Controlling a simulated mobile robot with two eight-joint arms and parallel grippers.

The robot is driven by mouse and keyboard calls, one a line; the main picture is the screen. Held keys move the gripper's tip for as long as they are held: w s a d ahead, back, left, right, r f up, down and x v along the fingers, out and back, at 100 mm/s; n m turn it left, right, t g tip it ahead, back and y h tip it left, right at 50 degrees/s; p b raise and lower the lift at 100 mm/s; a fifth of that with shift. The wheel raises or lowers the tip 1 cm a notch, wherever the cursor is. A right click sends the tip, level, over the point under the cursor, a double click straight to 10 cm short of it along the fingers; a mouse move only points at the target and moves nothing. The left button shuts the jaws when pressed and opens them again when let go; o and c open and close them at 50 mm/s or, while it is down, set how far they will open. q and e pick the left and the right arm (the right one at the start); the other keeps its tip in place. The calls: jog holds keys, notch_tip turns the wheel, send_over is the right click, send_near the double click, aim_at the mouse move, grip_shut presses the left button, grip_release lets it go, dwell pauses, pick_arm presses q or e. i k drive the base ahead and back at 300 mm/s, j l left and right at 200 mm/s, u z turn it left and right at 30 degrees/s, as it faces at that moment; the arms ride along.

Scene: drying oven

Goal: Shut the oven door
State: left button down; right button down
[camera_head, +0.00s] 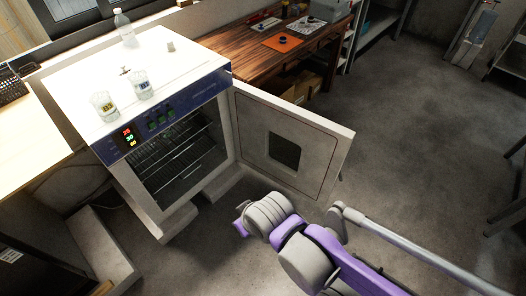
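The oven (185,120) is a white box with a blue front panel and lit digits. Its door (305,160) stands wide open, hinged at the right side of the opening and swung out to the right. Its inner face with a small dark window shows. Wire racks (175,160) show inside the open chamber. My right gripper (240,222) is below the door's lower left part in the picture, at the end of a purple and grey arm. Its fingers are too hidden to tell open from shut, and contact with the door is not clear. My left gripper is not in view.
Two glass beakers (103,106) (143,84), a clear bottle (124,28) and a small white item (170,46) stand on the oven top. A wooden bench (250,58) stands behind the door. Open grey floor (420,130) lies to the right.

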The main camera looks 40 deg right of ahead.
aim_at(305, 152)
jog(key=l+u, duration=0.1)
jog(key=u, duration=0.3)
jog(key=l+u, duration=0.1)
jog(key=u, duration=0.35)
jog(key=l+u, duration=0.1)
jog(key=u, duration=0.3)
jog(key=k+l, duration=0.25)
jog(key=l, duration=0.3)
jog(key=k+l, duration=0.2)
jog(key=l, duration=0.35)
jog(key=k+l, duration=0.25)
jog(key=l, duration=0.3)
jog(key=k+l, duration=0.2)
jog(key=l, duration=0.35)
jog(key=k+l, duration=0.25)
jog(key=l, duration=0.3)
jog(key=k+l, duration=0.2)
jog(key=l, duration=0.35)
jog(key=k+l, duration=0.25)
jog(key=l, duration=0.3)
jog(key=k+l, duration=0.25)
jog(key=l, duration=0.3)
